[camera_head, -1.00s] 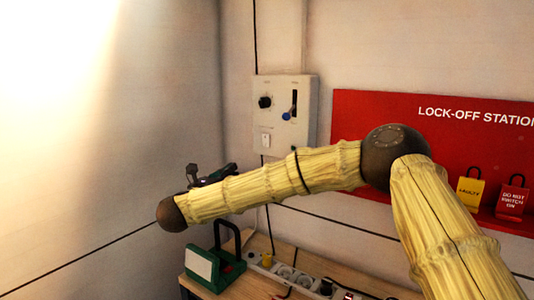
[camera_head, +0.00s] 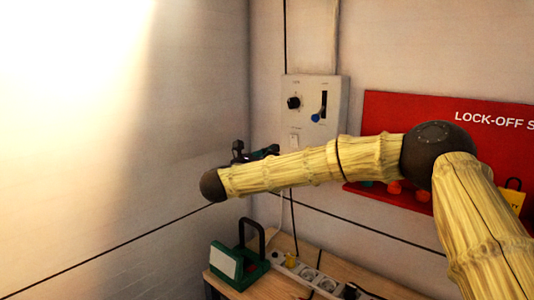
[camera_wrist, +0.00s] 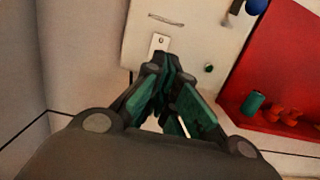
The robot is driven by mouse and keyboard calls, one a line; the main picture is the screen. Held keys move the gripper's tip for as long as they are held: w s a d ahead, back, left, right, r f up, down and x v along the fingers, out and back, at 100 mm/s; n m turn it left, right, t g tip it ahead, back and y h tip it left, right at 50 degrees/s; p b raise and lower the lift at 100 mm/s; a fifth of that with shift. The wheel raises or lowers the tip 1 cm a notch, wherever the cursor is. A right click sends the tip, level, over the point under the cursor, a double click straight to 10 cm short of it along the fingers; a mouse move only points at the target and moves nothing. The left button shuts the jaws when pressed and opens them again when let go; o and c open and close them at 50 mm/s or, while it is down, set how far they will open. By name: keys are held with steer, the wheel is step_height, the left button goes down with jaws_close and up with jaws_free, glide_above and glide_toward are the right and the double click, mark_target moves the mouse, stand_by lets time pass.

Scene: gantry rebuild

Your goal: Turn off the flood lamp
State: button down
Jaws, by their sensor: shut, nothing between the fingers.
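The flood lamp, taken to be the green-framed unit with a white front panel (camera_head: 225,262) and dark handle, stands on the wooden bench. Bright light covers the left wall. A pale control box (camera_head: 335,95) on the back wall carries a black knob (camera_head: 293,103), a blue-tipped slider (camera_head: 316,117) and a white rocker switch (camera_head: 294,140). My gripper (camera_head: 274,151) is just below and left of the box. In the wrist view its shut, empty fingertips (camera_wrist: 164,64) appear just below the white switch (camera_wrist: 159,43); whether they touch it I cannot tell.
A red lock-off board (camera_head: 400,110) hangs right of the box, with tags and red items along its lower edge. A white socket strip (camera_head: 306,274) with plugs lies on the bench (camera_head: 255,288). A black cable crosses the walls.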

mark_target(293, 142)
steer(key=p+x, duration=0.4)
steer(key=x, duration=0.3)
steer(key=shift+w+r, duration=0.15)
steer(key=shift+r, duration=0.05)
steer(key=shift+w+d+f, duration=0.1)
steer(key=shift+w+d, duration=0.35)
steer(key=shift+w, duration=0.15)
